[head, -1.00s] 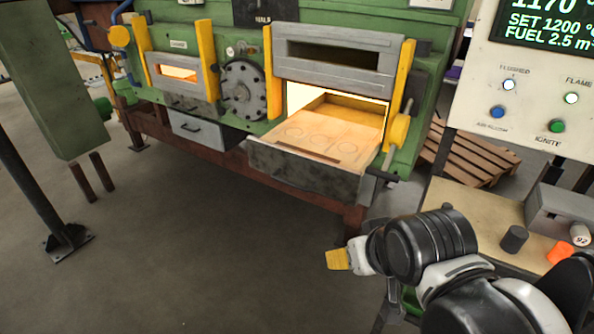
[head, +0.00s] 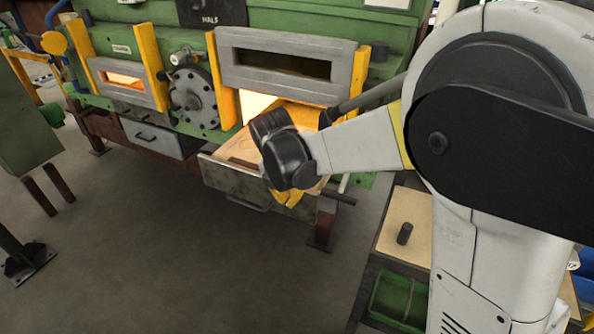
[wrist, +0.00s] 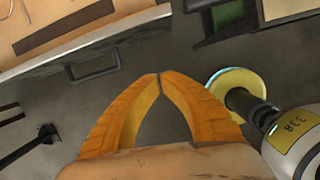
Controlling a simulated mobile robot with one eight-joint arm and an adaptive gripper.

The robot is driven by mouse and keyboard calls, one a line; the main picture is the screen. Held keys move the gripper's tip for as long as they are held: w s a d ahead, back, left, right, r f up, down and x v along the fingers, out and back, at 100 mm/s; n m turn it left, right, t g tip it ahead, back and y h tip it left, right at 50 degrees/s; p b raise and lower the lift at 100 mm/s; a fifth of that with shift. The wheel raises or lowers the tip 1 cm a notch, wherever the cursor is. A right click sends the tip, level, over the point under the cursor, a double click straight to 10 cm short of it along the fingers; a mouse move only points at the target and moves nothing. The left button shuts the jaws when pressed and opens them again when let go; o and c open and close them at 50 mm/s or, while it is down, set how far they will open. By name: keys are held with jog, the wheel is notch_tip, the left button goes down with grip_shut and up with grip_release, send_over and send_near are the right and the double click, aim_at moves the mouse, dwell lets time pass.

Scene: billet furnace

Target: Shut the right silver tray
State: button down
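The right silver tray (head: 222,180) is pulled out below the right furnace opening, with its bright inside partly hidden behind my arm. Its front has a dark bar handle (head: 248,203). My gripper (head: 288,198) is at the right part of the tray's front, with yellow fingers pointing down. In the wrist view the tray's front edge (wrist: 130,30) and handle (wrist: 93,66) lie at the upper left. There my gripper's fingertips (wrist: 158,75) meet, with nothing between them. The fingers look apart from the handle; contact with the tray front cannot be told.
A left silver tray (head: 160,138) sits under the left opening. A dark rod with a grip (head: 338,196) sticks out right of the right tray. A table (head: 395,240) with a dark cylinder (head: 404,234) stands at the right. The floor in front is clear.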

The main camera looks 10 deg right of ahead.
aim_at(297, 208)
jog(key=shift+n, duration=0.6)
jog(key=w+d+f+b, duration=0.1)
jog(key=f, duration=0.2)
jog(key=w+d+f+b, duration=0.1)
jog(key=w+f+b, duration=0.1)
jog(key=f, duration=0.2)
jog(key=w+d+f+b, duration=0.1)
jog(key=w+f+b, duration=0.1)
jog(key=f, duration=0.1)
jog(key=shift+w+d+f, duration=0.1)
jog(key=shift+d+f, duration=0.05)
jog(key=shift+f, duration=0.25)
jog(key=shift+w+d+r, duration=0.15)
jog(key=shift+w+d, duration=0.1)
jog(key=shift+w, duration=0.15)
